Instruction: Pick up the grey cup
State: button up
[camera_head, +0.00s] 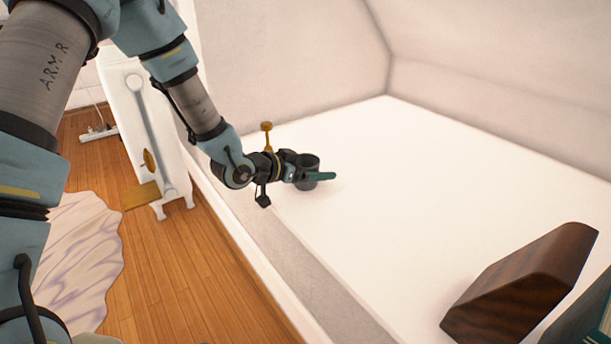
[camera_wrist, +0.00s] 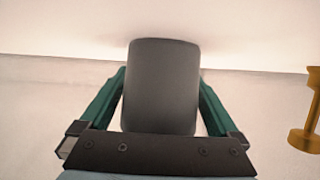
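The grey cup (camera_head: 311,160) stands on the white surface near its left edge in the head view. My gripper (camera_head: 318,177) reaches it from the left, with one green finger across the near side of the cup. In the wrist view the cup (camera_wrist: 162,85) fills the space between the two green fingers of my gripper (camera_wrist: 162,92). The fingers lie close along both sides of the cup. Whether they press on it or leave a thin gap cannot be told. The far finger is hidden in the head view.
A dark wooden block (camera_head: 520,285) stands at the lower right of the white surface (camera_head: 400,190), with a teal book-like thing (camera_head: 592,315) beside it. A gold object (camera_wrist: 308,110) shows at the right in the wrist view. The middle of the surface is clear.

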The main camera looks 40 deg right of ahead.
jog(key=c, duration=1.1)
